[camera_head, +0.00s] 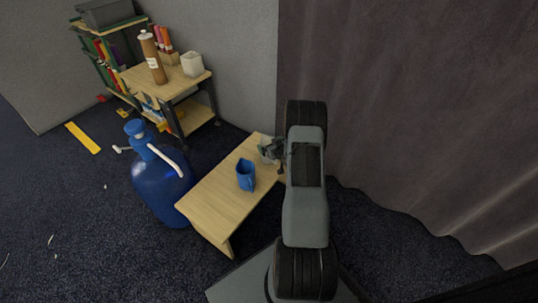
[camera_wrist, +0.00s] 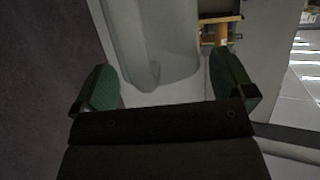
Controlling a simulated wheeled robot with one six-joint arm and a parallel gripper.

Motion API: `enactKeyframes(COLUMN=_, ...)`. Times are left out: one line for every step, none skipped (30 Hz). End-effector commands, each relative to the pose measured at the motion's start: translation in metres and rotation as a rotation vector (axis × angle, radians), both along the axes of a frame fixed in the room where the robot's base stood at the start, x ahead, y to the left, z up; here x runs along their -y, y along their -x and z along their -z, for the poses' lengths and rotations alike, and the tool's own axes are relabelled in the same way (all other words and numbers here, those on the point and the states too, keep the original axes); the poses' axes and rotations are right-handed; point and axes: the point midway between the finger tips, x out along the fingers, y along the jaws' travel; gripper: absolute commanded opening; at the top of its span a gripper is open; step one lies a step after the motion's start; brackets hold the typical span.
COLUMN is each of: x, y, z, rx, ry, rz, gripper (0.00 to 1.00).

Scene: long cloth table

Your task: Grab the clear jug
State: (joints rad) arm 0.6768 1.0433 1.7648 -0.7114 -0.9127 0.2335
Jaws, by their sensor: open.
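The clear jug (camera_head: 265,157) stands at the far end of the small wooden table (camera_head: 215,203), partly hidden by my gripper. In the wrist view the pale, see-through jug (camera_wrist: 152,38) fills the upper middle, with a narrow vertical ridge that may be its handle. My gripper (camera_head: 273,149) is at the jug's right side. In the wrist view my open gripper (camera_wrist: 166,84) has its two green fingertips apart, one to either side of the jug's lower part in the picture. I cannot tell whether either finger touches it.
A blue jug (camera_head: 245,176) stands on the same table, nearer than the clear one. A large blue bottle (camera_head: 163,188) is on the floor left of the table. A shelf unit (camera_head: 172,86) stands behind, and a dark curtain (camera_head: 410,110) hangs at right.

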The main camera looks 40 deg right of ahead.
Motion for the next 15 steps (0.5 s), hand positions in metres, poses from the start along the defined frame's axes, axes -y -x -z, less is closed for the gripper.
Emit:
enactKeyframes(x=0.0000, y=-0.0001, z=-0.0001, rx=0.000, ry=0.000, rz=0.000, gripper=1.00)
enactKeyframes(x=0.0000, y=-0.0001, z=-0.0002, rx=0.000, ry=0.000, rz=0.000, gripper=1.00)
enactKeyframes(x=0.0000, y=0.0000, z=-0.0002, rx=-0.001, ry=0.000, rz=0.000, gripper=1.00)
enactKeyframes(x=0.0000, y=0.0001, z=-0.0003, rx=-0.001, ry=0.000, rz=0.000, gripper=1.00)
enactKeyframes(x=0.0000, y=0.0001, z=-0.0003, rx=-0.001, ry=0.000, rz=0.000, gripper=1.00)
enactKeyframes(x=0.0000, y=0.0002, z=-0.0003, rx=-0.001, ry=0.000, rz=0.000, gripper=0.97)
enactKeyframes(x=0.0000, y=0.0002, z=-0.0002, rx=-0.001, ry=0.000, rz=0.000, gripper=0.94)
enactKeyframes(x=0.0000, y=0.0002, z=-0.0002, rx=-0.001, ry=0.000, rz=0.000, gripper=0.91)
enactKeyframes(x=0.0000, y=0.0002, z=-0.0002, rx=-0.001, ry=0.000, rz=0.000, gripper=0.88)
enactKeyframes(x=0.0000, y=0.0003, z=-0.0002, rx=-0.001, ry=0.000, rz=0.000, gripper=0.85)
enactKeyframes(x=0.0000, y=0.0003, z=-0.0002, rx=-0.001, ry=0.000, rz=0.000, gripper=0.82)
enactKeyframes(x=0.0000, y=0.0003, z=-0.0002, rx=-0.001, ry=0.000, rz=0.000, gripper=0.78)
enactKeyframes(x=0.0000, y=0.0003, z=-0.0002, rx=-0.001, ry=0.000, rz=0.000, gripper=0.75)
enactKeyframes(x=0.0000, y=0.0004, z=-0.0002, rx=-0.001, ry=0.000, rz=0.000, gripper=0.72)
enactKeyframes(x=0.0000, y=0.0003, z=-0.0002, rx=-0.001, ry=0.000, rz=0.000, gripper=0.68)
